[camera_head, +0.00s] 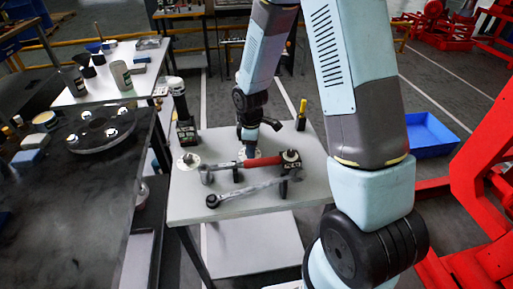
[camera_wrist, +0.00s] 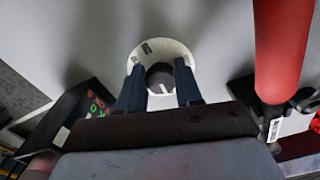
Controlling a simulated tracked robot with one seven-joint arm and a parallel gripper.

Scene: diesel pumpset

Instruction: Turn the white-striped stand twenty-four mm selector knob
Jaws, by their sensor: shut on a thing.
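The selector knob (camera_wrist: 161,76) is a dark, round knob with a short white stripe on its near side. It stands in the middle of a white round dial plate (camera_wrist: 146,50) with a few dark marks in the wrist view. My gripper (camera_wrist: 159,72) points down over it, with one dark blue finger on each side, shut on the knob. In the head view my gripper (camera_head: 248,149) is low over the far middle of the grey table (camera_head: 215,212). The knob is hidden there behind the gripper.
A red-handled tool (camera_head: 262,161) lies close beside my gripper; its handle (camera_wrist: 284,45) fills the wrist view's right. A ratchet wrench (camera_head: 245,188) lies nearer. A black device (camera_head: 186,132) and yellow-handled screwdriver (camera_head: 301,116) stand behind.

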